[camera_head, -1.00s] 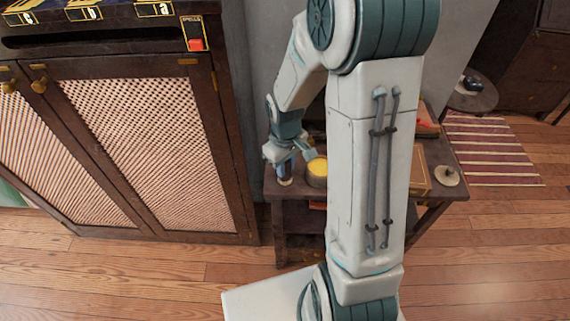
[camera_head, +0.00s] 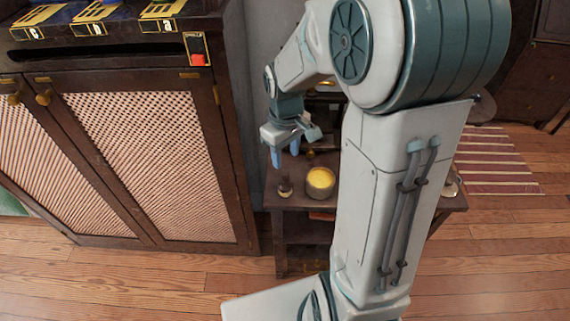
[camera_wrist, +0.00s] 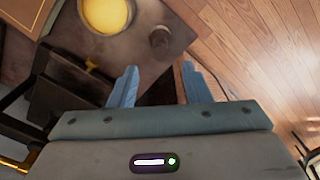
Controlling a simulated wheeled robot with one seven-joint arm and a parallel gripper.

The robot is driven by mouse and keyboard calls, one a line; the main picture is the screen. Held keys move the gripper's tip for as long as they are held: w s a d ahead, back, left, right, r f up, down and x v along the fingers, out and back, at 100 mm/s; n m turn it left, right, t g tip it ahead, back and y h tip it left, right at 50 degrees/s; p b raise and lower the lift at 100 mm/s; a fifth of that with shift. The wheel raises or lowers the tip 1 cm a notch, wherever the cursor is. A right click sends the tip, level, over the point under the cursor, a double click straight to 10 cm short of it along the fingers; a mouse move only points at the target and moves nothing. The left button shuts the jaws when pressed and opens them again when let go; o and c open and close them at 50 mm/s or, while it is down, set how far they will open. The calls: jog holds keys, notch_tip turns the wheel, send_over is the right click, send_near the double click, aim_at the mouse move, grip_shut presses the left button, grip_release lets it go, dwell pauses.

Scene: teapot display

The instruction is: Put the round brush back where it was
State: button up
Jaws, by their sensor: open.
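A small dark upright object, apparently the round brush (camera_head: 285,187), stands on the front left corner of the small dark table (camera_head: 297,202). In the wrist view the brush (camera_wrist: 160,42) stands on the tabletop beyond my fingertips, roughly in line with the gap between them. My gripper (camera_head: 287,160) is open and empty, above and behind the brush and apart from it. Its two blue fingers (camera_wrist: 159,72) show spread in the wrist view.
A round pot with yellow contents (camera_head: 320,182) stands just right of the brush; it also shows in the wrist view (camera_wrist: 106,14). A dark cabinet with lattice doors (camera_head: 150,160) stands close on the left. My arm hides much of the table's right side.

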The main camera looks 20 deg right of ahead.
jog(key=s+r+m+t, duration=0.2)
jog(key=s+r+m, duration=0.3)
jog(key=s, duration=0.8)
notch_tip(320, 180, up, 4)
jog(key=shift+s+a+f+m+t, duration=0.1)
jog(key=shift+s+a+m+t, duration=0.05)
jog(key=shift+s+m+t, duration=0.2)
jog(key=shift+w, duration=0.1)
